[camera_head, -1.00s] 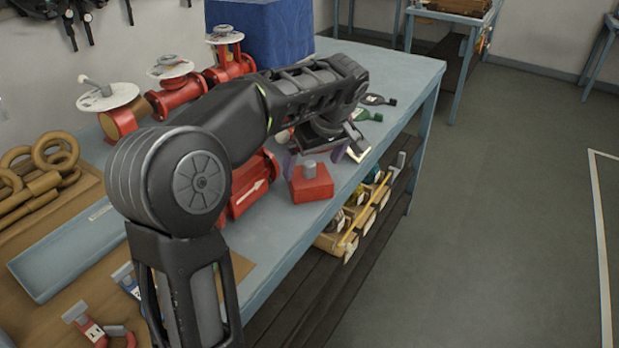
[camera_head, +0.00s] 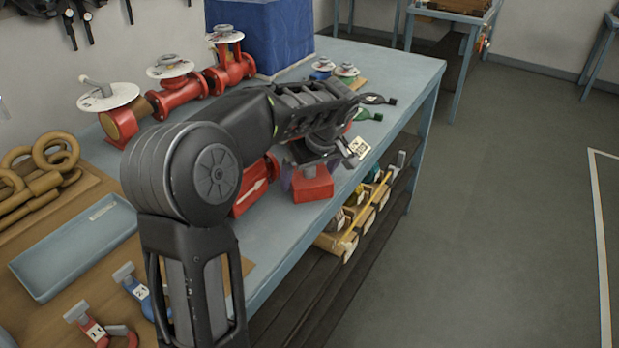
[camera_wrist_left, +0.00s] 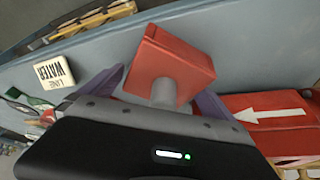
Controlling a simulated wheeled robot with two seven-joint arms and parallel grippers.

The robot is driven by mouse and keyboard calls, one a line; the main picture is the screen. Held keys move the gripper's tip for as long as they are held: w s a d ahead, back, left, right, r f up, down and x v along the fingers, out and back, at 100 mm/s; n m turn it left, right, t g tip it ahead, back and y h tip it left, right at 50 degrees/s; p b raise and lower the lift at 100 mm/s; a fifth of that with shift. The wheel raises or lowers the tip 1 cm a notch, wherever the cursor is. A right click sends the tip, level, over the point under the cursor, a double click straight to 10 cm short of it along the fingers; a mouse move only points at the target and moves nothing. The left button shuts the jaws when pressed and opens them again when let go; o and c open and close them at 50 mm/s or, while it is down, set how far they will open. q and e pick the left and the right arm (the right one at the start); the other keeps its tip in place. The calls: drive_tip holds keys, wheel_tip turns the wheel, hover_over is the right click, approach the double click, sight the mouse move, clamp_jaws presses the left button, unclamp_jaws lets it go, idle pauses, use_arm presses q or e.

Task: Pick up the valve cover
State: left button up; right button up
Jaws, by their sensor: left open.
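The valve cover looks to be the red block (camera_head: 312,188) with a grey stem, on the bench near its front edge. In the left wrist view the red block (camera_wrist_left: 178,58) shows tilted in the picture, its grey stem pointing toward my gripper. My left gripper (camera_wrist_left: 160,95) is open, with a purple finger on each side of the stem. I cannot tell whether the fingers touch it. In the head view my left gripper (camera_head: 306,172) is right at the block, and my wrist hides the stem. My right gripper is not in view.
A red valve body with a white arrow (camera_head: 254,186) lies close to the block. A white WATER LINE tag (camera_wrist_left: 54,71) is on the other side. Red valves with white handwheels (camera_head: 180,94) and a blue crate (camera_head: 262,38) stand behind. Bins (camera_head: 350,228) sit below the bench edge.

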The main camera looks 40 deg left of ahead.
use_arm(q)
drive_tip(key=c, duration=1.6)
drive_tip(key=shift+o, duration=0.2)
drive_tip(key=shift+b, duration=0.4)
drive_tip(key=s+d+b, duration=0.2)
drive_tip(key=s+d, duration=0.1)
drive_tip(key=d, duration=0.5)
drive_tip(key=s+d+b, duration=0.1)
drive_tip(key=s+d, duration=0.2)
drive_tip(key=d, duration=0.5)
drive_tip(key=shift+s+d+r+b, duration=0.15)
drive_tip(key=shift+s+d+b, duration=0.2)
